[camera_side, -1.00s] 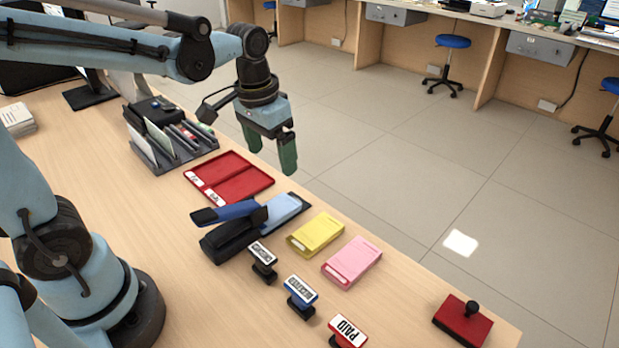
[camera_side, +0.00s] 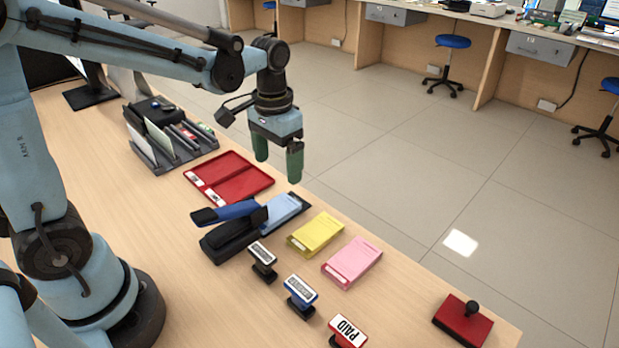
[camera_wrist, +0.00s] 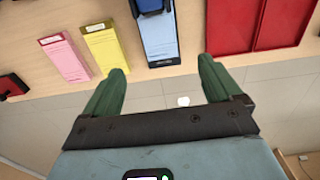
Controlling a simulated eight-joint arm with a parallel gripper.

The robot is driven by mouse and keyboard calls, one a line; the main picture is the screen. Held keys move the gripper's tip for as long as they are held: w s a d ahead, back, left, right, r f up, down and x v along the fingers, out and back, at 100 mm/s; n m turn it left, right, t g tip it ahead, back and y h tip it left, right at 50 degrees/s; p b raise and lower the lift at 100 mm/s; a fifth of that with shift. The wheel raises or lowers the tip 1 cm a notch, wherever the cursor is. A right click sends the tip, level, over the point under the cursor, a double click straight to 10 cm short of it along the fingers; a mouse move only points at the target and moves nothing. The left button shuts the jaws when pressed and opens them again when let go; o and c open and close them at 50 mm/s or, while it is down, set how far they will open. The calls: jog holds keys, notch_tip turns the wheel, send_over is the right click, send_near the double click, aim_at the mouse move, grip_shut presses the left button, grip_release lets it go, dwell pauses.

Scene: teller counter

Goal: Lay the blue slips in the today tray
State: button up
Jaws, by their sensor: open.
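The blue slips (camera_side: 284,210) lie as a light blue stack on a dark blue holder near the counter's far edge; they also show at top centre in the wrist view (camera_wrist: 158,36). A red tray (camera_side: 236,198) with two compartments lies just left of them, and it shows at upper right in the wrist view (camera_wrist: 233,30). Both compartments look empty; their white labels are too small to read. My gripper (camera_side: 278,163) is open and empty, above the counter's far edge near the slips and tray. Its green fingers (camera_wrist: 161,72) are spread apart in the wrist view.
A black and blue stapler-like object (camera_side: 232,240) stands close in front of the slips. Yellow slips (camera_side: 316,233) and pink slips (camera_side: 352,261) lie to the right. Several stamps, including a blue one (camera_side: 301,291), stand nearer. A grey organiser (camera_side: 190,152) is behind the tray.

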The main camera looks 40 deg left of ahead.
aim_at(281, 205)
notch_tip(281, 205, down, 10)
jog(key=shift+f, duration=0.1)
dwell(0.4)
jog(key=c, duration=1.2)
jog(key=shift+w, duration=1.8)
jog(key=o, duration=1.2)
notch_tip(281, 205, up, 12)
